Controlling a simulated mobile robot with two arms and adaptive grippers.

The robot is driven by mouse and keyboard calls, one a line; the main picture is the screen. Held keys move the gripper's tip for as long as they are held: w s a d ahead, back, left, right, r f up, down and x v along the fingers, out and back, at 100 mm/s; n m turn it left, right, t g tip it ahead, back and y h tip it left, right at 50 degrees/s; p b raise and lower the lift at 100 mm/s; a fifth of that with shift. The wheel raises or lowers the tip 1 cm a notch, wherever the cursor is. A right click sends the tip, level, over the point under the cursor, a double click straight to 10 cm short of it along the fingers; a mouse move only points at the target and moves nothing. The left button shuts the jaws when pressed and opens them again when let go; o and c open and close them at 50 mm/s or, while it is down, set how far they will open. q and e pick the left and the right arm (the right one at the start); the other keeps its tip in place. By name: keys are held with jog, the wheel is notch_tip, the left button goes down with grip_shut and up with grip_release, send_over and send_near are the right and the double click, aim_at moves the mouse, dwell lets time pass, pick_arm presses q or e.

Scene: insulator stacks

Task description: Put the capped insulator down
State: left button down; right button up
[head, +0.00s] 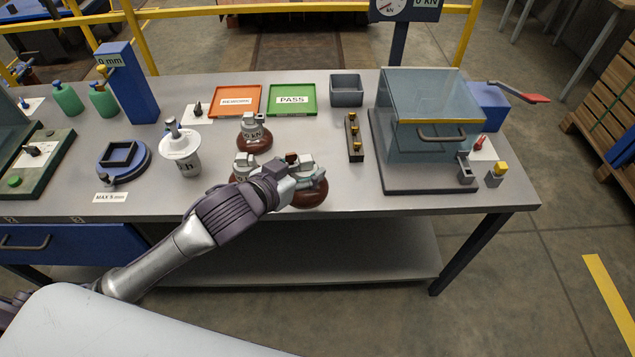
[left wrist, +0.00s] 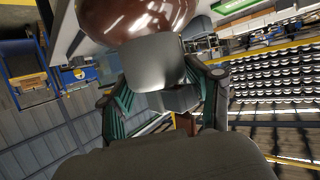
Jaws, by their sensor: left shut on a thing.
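My left gripper (head: 305,172) is shut on the grey metal cap of a brown insulator (head: 308,196) near the table's front edge. The insulator's glossy disc is below the gripper in the head view; I cannot tell if it touches the table. In the left wrist view, the brown disc (left wrist: 140,14) fills the top and the grey cap (left wrist: 155,60) sits between the fingers of the gripper (left wrist: 165,88). A second brown insulator (head: 253,138) with a grey cap stands behind. A third grey cap (head: 243,163) shows to the left, its lower part hidden by my arm.
The grey table (head: 400,203) carries an orange tray (head: 236,91) and a green PASS tray (head: 291,91), both without insulators. A grey bin (head: 347,97), a black block with brass knobs (head: 354,148) and a clear-lidded box (head: 432,100) stand right.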

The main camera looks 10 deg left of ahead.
pick_arm(q)
jog(key=shift+m+g+h, duration=0.4)
jog(key=shift+m+h, duration=0.4)
jog(key=shift+m, duration=0.1)
jog(key=w, duration=0.2)
jog(key=w+b, duration=0.1)
jog(key=w, duration=0.2)
jog(key=shift+d+r+b, duration=0.15)
jog(key=shift+b, duration=0.15)
jog(key=w+a+r+h+b, duration=0.1)
jog(key=w+a+r+b, duration=0.1)
jog(key=w+a+r, duration=0.15)
jog(key=shift+m, duration=0.3)
jog(key=shift+w+d+f, duration=0.1)
jog(key=shift+d+f, duration=0.05)
jog(key=shift+f, duration=1.6)
jog(key=shift+w+d+f, duration=0.1)
jog(key=shift+f, duration=1.65)
jog(key=shift+w+d+f, duration=0.1)
jog(key=shift+d+f, duration=0.05)
jog(key=shift+f, duration=1.6)
jog(key=shift+c, duration=1.2)
grip_release()
jog(key=shift+s+f, duration=0.15)
jog(key=shift+f, duration=0.05)
